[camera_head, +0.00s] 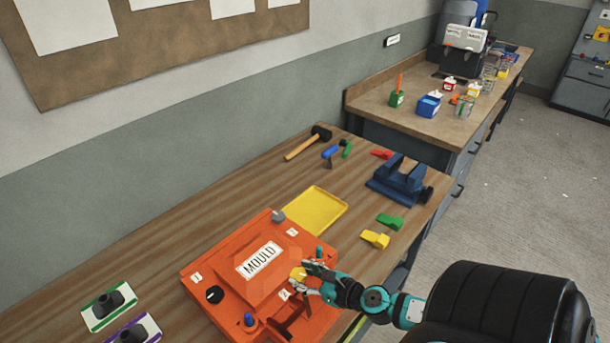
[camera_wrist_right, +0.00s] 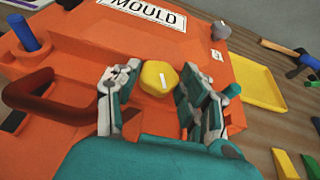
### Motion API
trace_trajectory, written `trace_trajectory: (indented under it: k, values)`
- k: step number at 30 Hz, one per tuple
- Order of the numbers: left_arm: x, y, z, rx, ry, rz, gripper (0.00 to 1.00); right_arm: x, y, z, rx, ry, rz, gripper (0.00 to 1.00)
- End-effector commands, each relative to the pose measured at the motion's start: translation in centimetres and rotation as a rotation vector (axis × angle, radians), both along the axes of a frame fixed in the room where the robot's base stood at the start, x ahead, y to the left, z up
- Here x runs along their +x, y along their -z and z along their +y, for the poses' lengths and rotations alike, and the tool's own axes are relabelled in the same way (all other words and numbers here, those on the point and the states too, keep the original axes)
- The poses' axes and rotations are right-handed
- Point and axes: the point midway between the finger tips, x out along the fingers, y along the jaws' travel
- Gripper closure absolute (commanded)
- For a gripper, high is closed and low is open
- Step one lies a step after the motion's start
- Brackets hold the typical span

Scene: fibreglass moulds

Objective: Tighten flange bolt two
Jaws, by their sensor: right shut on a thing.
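The orange mould (camera_head: 225,275), labelled MOULD, lies on the wooden bench with small white number labels at its flange corners. A yellow bolt head (camera_head: 298,272) is at its near right corner; the label beside it is too small to read surely. My right gripper (camera_head: 309,277) is at this bolt. In the right wrist view the yellow bolt head (camera_wrist_right: 158,77), with a white mark, sits between the two fingers, which are shut on it. A black bolt head (camera_head: 213,294) and a grey one (camera_head: 278,215) are at other corners. My left gripper is out of view.
Blue (camera_head: 249,320) and teal (camera_head: 319,252) pins and a dark red handle (camera_wrist_right: 50,95) stand up from the mould. A yellow tray (camera_head: 315,210), blue vise (camera_head: 398,180), mallet (camera_head: 305,142) and coloured wedges lie beyond. Two black knobs on cards are at the left.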

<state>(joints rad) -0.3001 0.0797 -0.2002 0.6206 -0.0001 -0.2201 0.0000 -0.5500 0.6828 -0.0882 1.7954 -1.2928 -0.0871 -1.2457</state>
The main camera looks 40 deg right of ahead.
Motion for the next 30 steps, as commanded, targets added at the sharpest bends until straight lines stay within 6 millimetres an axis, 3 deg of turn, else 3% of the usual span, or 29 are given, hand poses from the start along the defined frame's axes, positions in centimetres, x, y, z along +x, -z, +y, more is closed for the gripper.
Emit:
trace_trajectory:
  k: [1, 3, 10, 21, 22, 27, 30]
  values:
    - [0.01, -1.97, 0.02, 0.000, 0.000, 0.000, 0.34, 0.04, -1.00, 0.13, 0.004, 0.040, 0.000, 0.90]
    - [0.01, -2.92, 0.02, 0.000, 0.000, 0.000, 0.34, 0.11, -0.94, 0.41, 0.004, 0.099, -0.004, 0.90]
    - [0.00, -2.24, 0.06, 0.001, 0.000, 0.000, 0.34, 0.12, -0.21, 0.53, 0.000, 0.213, -0.006, 0.90]
    - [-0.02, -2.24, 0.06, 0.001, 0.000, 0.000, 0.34, 0.03, -0.16, 0.46, -0.003, 0.227, -0.002, 0.90]
    - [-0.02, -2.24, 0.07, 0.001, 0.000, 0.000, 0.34, 0.03, -0.16, 0.46, -0.003, 0.227, -0.002, 0.54]
    - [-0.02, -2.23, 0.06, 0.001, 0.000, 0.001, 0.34, 0.00, -0.11, 0.47, -0.003, 0.226, -0.001, 0.34]
    - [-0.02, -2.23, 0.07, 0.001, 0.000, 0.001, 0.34, -0.01, -0.09, 0.48, -0.003, 0.226, -0.001, 0.34]
